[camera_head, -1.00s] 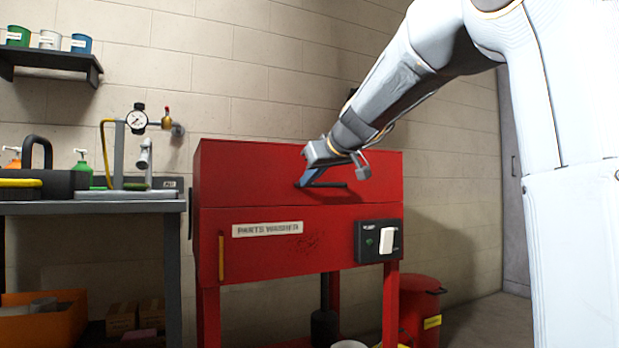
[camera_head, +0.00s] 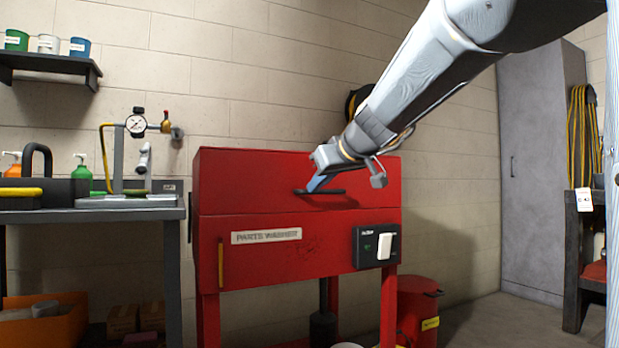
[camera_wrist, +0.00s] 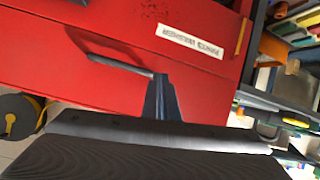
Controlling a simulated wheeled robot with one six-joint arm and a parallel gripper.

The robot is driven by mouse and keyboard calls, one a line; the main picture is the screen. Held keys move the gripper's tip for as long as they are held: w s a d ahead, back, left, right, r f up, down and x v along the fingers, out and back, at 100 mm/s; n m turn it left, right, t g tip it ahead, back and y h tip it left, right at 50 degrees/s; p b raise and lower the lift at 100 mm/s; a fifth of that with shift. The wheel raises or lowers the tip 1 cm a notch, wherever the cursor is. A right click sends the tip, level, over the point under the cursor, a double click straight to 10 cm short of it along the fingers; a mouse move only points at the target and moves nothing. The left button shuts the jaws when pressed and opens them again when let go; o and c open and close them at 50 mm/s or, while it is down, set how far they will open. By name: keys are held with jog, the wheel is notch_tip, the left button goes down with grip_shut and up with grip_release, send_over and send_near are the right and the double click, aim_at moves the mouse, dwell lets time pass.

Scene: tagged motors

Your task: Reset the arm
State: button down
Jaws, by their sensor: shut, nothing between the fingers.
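My gripper (camera_head: 316,184) is in front of the red parts washer (camera_head: 265,255), close to the dark bar handle (camera_head: 325,192) on its lid. The fingers are shut with nothing between them. In the wrist view the finger tips (camera_wrist: 163,90) appear beside the end of the handle (camera_wrist: 115,63); I cannot tell whether they touch it. The lid looks closed. My arm reaches in from the upper right.
A bench (camera_head: 95,212) with bottles and a gauge stands at the left, under a shelf (camera_head: 45,65) of cans. A red bin (camera_head: 418,310) stands beside the washer's right leg. A grey cabinet (camera_head: 540,190) and a side table are at the right.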

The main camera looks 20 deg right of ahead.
jog(key=s+a+f+n+g+y+p, duration=0.15)
jog(key=s+a+f+g, duration=0.25)
jog(key=s+a+f, duration=0.8)
jog(key=s+a+f+g+y, duration=0.2)
jog(key=s+a+f+g, duration=0.2)
jog(key=s+a+f, duration=0.55)
jog(key=s+a+f+n+g+h+p, duration=0.1)
jog(key=s+a+f+g+h, duration=0.15)
jog(key=s+f, duration=0.6)
jog(key=s+a+f+g+h, duration=0.15)
jog(key=s+a+f, duration=0.3)
jog(key=s, duration=0.75)
jog(key=d+r+m+p, duration=0.2)
jog(key=d+r+p, duration=0.5)
jog(key=p, duration=0.5)
jog(key=d+r+m+h+p, duration=0.1)
jog(key=d+r+m+p, duration=0.1)
jog(key=d+r+p, duration=0.4)
jog(key=d+r+m+p, duration=0.2)
jog(key=d+r+p, duration=0.5)
jog(key=r+p, duration=0.8)
jog(key=p, duration=0.5)
jog(key=shift+w+d+g, duration=0.15)
jog(key=shift+d+g, duration=0.15)
jog(key=shift+d, duration=0.05)
